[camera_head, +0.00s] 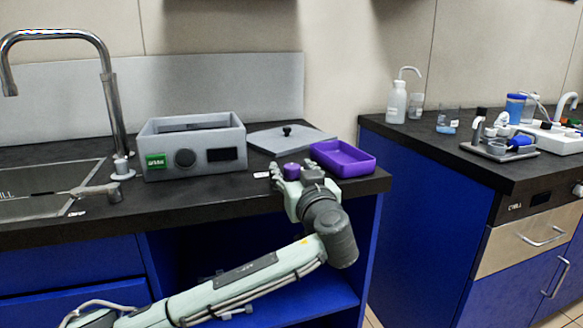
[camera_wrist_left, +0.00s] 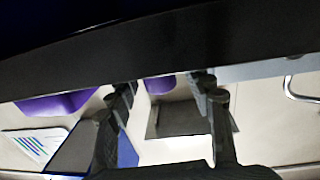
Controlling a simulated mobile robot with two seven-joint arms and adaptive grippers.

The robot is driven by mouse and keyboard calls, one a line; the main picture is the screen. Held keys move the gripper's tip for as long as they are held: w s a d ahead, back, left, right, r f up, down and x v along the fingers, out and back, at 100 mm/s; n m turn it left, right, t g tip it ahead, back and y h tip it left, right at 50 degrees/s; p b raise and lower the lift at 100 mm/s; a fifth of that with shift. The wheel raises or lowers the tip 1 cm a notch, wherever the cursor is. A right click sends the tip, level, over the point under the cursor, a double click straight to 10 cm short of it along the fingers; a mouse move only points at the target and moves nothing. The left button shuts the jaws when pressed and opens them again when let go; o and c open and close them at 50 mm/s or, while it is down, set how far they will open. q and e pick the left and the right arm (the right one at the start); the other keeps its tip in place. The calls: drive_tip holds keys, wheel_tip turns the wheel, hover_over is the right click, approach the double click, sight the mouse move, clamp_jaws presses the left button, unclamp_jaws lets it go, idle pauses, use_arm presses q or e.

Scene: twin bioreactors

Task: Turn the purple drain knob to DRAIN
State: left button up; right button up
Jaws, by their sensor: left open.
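The purple drain knob (camera_head: 291,170) stands at the front of the dark counter, between the grey box and the purple tray. In the left wrist view the purple knob (camera_wrist_left: 159,85) shows between the two fingers, with space on both sides. My left gripper (camera_head: 294,176) is open at the knob, its fingers spread around it. It also shows in the left wrist view (camera_wrist_left: 165,88). I cannot tell whether a finger touches the knob. A small white label (camera_head: 262,175) lies left of the knob; its writing is too small to read. My right gripper is not in view.
A grey box (camera_head: 194,166) with a dial, green display and dark panel stands left of the gripper. A grey lid (camera_head: 265,141) with a black knob lies behind. The purple tray (camera_head: 330,162) is close on the right. The sink and tap (camera_head: 112,95) are far left.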

use_arm(q)
drive_tip(key=shift+w+a, duration=0.15)
drive_tip(key=shift+w, duration=0.35)
drive_tip(key=shift+c, duration=0.6)
